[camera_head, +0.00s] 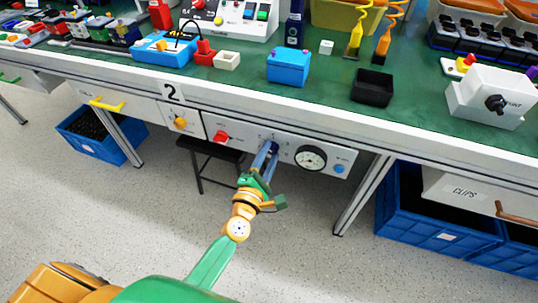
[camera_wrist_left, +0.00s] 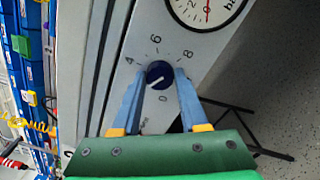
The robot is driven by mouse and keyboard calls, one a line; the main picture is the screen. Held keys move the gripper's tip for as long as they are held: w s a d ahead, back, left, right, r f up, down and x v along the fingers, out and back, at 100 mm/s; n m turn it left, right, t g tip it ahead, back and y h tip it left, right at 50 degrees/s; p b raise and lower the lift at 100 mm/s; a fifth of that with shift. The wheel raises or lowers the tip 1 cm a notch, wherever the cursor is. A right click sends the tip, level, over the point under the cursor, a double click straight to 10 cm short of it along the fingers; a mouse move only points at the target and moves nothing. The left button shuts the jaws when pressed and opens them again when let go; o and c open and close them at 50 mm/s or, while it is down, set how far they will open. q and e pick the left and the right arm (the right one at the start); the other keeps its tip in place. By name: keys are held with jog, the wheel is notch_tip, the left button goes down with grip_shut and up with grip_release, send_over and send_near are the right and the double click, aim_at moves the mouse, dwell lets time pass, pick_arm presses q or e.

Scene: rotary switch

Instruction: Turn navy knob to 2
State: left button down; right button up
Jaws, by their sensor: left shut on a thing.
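The navy knob (camera_wrist_left: 159,74) sits on the white front panel under the bench. In the left wrist view, numbers 0, 4, 6 and 8 show around it. A 2 is not visible; the left finger covers the dial's lower left side. The knob's white line points to the lower left, between the 0 and the 4. My left gripper (camera_wrist_left: 158,76) has its two blue fingers on either side of the knob, shut on it. In the head view the gripper (camera_head: 269,152) reaches up to the knob (camera_head: 273,146) from below. My right gripper is not in view.
A red knob (camera_head: 221,137) is left of the navy knob. A round gauge (camera_head: 310,158) and a blue button (camera_head: 339,168) are to its right. A yellow knob (camera_head: 180,123) is further left. A black stool (camera_head: 207,151) stands under the panel. Floor in front is open.

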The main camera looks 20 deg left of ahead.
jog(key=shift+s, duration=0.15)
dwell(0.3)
pick_arm(q)
jog(key=shift+c, duration=2.2)
grip_release()
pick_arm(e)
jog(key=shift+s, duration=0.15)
pick_arm(q)
jog(key=s, duration=0.7)
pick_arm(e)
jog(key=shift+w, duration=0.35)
